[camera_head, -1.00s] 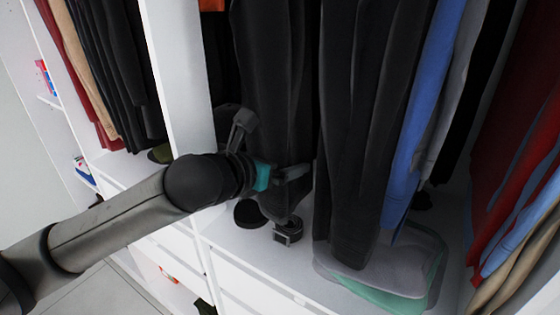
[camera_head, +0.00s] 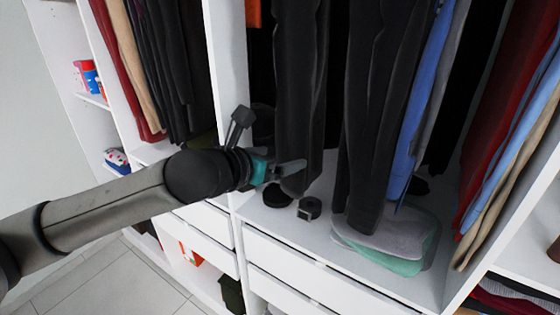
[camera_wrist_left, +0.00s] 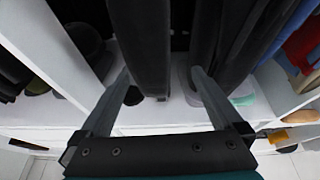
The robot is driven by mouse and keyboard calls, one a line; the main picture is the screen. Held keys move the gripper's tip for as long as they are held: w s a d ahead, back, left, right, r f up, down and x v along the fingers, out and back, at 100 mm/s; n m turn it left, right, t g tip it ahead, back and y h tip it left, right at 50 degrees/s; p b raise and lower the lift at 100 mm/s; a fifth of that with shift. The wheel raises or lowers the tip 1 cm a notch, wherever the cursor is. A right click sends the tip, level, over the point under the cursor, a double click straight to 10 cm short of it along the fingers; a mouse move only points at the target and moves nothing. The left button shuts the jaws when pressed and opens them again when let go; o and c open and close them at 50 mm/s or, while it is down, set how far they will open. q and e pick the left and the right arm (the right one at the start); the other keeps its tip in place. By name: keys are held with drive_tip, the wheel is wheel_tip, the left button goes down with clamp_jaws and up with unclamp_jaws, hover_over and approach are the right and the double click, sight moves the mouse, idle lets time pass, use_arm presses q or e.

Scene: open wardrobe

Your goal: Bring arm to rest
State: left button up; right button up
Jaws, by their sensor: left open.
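My left gripper (camera_head: 298,166) reaches in from the left at the front of the open wardrobe. Its teal-banded wrist is in front of dark hanging trousers (camera_head: 300,90). In the left wrist view its two fingers (camera_wrist_left: 160,75) are spread apart. A dark trouser leg (camera_wrist_left: 145,45) shows between them in that picture, and the fingers do not close on it. I cannot tell whether a finger touches the cloth. My right gripper is not in view.
White drawers (camera_head: 320,285) and a shelf board lie below the clothes. A round black item (camera_head: 277,197), a small dark item (camera_head: 310,208) and folded grey and green cloths (camera_head: 395,250) are on the board. A white upright panel (camera_head: 226,90) stands behind my wrist. Tiled floor (camera_head: 110,280) is free at lower left.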

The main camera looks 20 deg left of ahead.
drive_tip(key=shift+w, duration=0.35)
